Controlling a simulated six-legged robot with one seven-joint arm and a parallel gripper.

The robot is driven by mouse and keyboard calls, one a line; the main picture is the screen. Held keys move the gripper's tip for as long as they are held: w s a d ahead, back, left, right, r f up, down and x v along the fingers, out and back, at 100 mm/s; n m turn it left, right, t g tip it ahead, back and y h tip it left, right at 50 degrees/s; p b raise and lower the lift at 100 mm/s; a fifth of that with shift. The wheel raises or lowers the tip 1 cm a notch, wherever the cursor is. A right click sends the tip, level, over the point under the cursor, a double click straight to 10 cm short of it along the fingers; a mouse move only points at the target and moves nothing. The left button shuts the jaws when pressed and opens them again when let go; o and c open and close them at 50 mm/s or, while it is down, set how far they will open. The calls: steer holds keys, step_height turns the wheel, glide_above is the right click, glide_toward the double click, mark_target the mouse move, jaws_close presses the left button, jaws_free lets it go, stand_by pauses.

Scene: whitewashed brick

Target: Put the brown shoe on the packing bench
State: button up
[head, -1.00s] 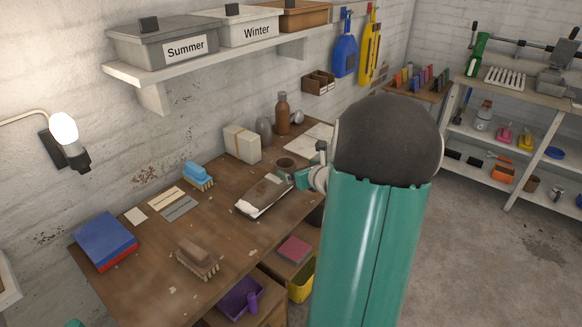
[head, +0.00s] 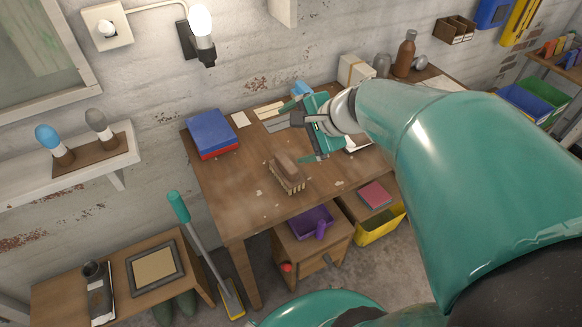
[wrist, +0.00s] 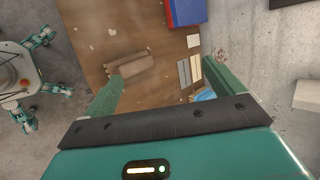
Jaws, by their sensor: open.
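A brown-topped wooden bench (head: 235,190) stands against the wall; whether it is the packing bench I cannot tell. My gripper (head: 298,131) is over its middle, open and empty, fingers spread. A brown brush with pale bristles (head: 287,172) lies on the bench just in front of the gripper. In the wrist view, the brush (wrist: 131,68) shows beyond the left finger. A pale-edged item (head: 357,146) behind my gripper is mostly hidden; it may be the brown-and-white shoe-like thing seen earlier. No brown shoe shows clearly now.
A low table (head: 125,275) and a long-handled tool (head: 205,250) stand at left.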

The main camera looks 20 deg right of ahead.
steer(key=s+a+r+n+g+h, duration=0.2)
steer(key=s+a+n+h, duration=0.2)
steer(key=s+n, duration=0.9)
steer(key=a+n, duration=0.2)
steer(key=shift+a+r+n, duration=0.2)
steer(key=shift+n, duration=0.1)
steer(key=shift+d, duration=0.1)
